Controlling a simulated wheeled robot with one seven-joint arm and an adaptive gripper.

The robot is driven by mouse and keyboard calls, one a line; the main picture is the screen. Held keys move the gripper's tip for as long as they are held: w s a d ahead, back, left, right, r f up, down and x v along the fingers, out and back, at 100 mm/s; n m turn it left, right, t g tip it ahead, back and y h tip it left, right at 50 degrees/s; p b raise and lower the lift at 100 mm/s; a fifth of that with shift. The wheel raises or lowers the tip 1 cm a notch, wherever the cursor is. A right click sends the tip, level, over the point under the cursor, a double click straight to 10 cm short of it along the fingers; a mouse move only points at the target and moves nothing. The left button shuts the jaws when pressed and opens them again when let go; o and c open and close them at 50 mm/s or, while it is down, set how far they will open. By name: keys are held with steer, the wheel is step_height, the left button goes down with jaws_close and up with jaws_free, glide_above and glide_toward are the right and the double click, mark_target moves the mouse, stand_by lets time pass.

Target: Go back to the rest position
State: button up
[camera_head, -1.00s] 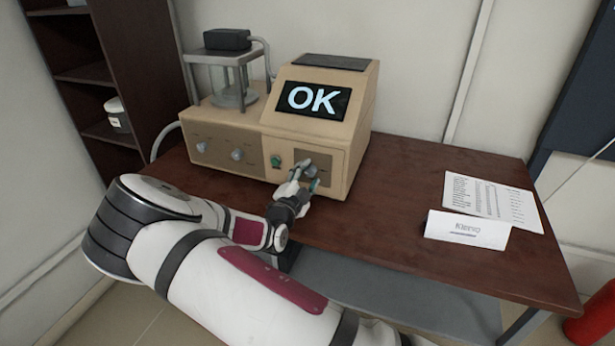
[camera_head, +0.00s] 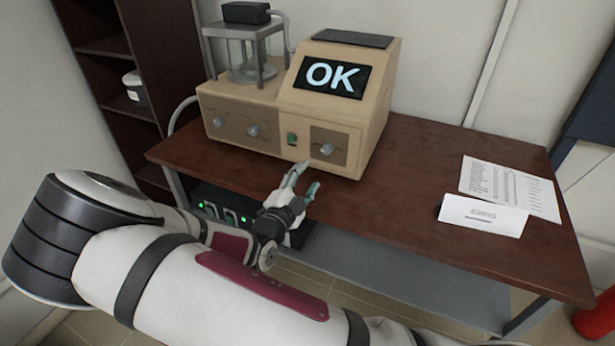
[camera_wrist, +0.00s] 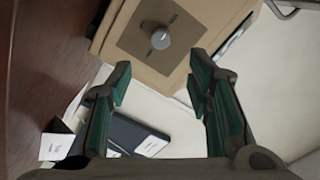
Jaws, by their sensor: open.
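My gripper (camera_head: 302,182) is open and empty in the head view. It hangs in front of the table's front edge, below and apart from the beige device (camera_head: 340,112). The device stands on the table, and its screen (camera_head: 332,76) reads "OK".
The dark wooden table (camera_head: 410,160) has free room right of the device. A printed sheet (camera_head: 510,187) and a white folded card (camera_head: 483,215) lie at its right. A dark shelf (camera_head: 115,60) stands at left. A dark box with green lights (camera_head: 228,212) is under the table.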

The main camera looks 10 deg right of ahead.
steer(key=s+d+r+m+g+y, duration=0.1)
steer(key=s+d+r+m+g, duration=0.55)
steer(key=m, duration=0.85)
steer(key=s+d+r+m+g, duration=0.4)
steer(key=s+d+m+g, duration=0.4)
steer(key=m, duration=0.6)
steer(key=s+a+r+m+t+y, duration=0.2)
steer(key=s+r+m, duration=0.4)
steer(key=s+m, duration=0.3)
steer(key=s+a+r+m+t+y, duration=0.3)
steer(key=s+a+r+m+y, duration=0.2)
steer(key=m, duration=1)
steer(key=s+r+y, duration=0.2)
steer(key=s, duration=0.2)
steer(key=shift+s+r+m+y, duration=0.2)
steer(key=shift+r+m+y, duration=0.1)
steer(key=shift+m, duration=0.1)
